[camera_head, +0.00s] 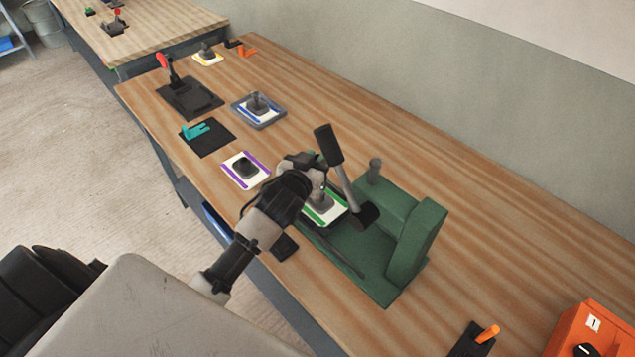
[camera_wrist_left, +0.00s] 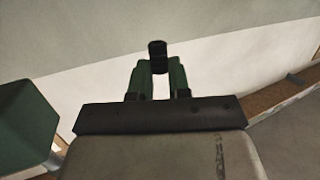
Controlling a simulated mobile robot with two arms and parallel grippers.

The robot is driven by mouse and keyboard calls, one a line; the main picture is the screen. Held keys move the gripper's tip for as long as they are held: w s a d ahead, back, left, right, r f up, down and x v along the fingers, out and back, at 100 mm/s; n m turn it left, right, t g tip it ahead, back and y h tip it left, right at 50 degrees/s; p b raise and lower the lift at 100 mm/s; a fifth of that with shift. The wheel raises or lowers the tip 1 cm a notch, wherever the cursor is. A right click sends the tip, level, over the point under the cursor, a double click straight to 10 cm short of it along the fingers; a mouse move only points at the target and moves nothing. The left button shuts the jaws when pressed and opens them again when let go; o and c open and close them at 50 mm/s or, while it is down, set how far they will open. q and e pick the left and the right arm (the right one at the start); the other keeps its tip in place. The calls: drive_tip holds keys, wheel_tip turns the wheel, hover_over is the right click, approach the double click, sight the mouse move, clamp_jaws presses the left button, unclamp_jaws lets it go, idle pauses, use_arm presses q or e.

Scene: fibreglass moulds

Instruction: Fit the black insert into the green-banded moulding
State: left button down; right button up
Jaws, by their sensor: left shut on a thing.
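The green-banded moulding (camera_head: 336,213), white with a grey raised middle, lies on the base of a green press (camera_head: 408,240), partly hidden by my left gripper and the press lever. My left gripper (camera_head: 322,170) is at the lever, beside its black handle (camera_head: 328,145). In the left wrist view its green fingers are shut on a black ribbed cylinder (camera_wrist_left: 157,55), which looks like that handle. The lever's grey shaft leans down to a black hub. I cannot make out the black insert for certain at the green-banded moulding. My right gripper is not in view.
A purple-banded moulding (camera_head: 236,173) and a blue-banded one (camera_head: 259,121) lie to the left. A black plate with a teal part (camera_head: 198,130) and a red-handled clamp (camera_head: 185,95) stand beyond. An orange box (camera_head: 590,330) is at lower right.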

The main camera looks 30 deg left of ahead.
use_arm(q)
wheel_tip(320, 180, down, 3)
drive_tip(key=shift+s+f, duration=0.1)
wheel_tip(320, 180, down, 5)
drive_tip(key=shift+r, duration=0.2)
drive_tip(key=shift+f, duration=0.15)
drive_tip(key=shift+f, duration=0.4)
drive_tip(key=shift+f+b, duration=0.1)
drive_tip(key=shift+b, duration=0.2)
drive_tip(key=shift+s, duration=0.1)
drive_tip(key=c, duration=1.1)
unclamp_jaws()
drive_tip(key=shift+f, duration=0.1)
drive_tip(key=shift+d, duration=0.1)
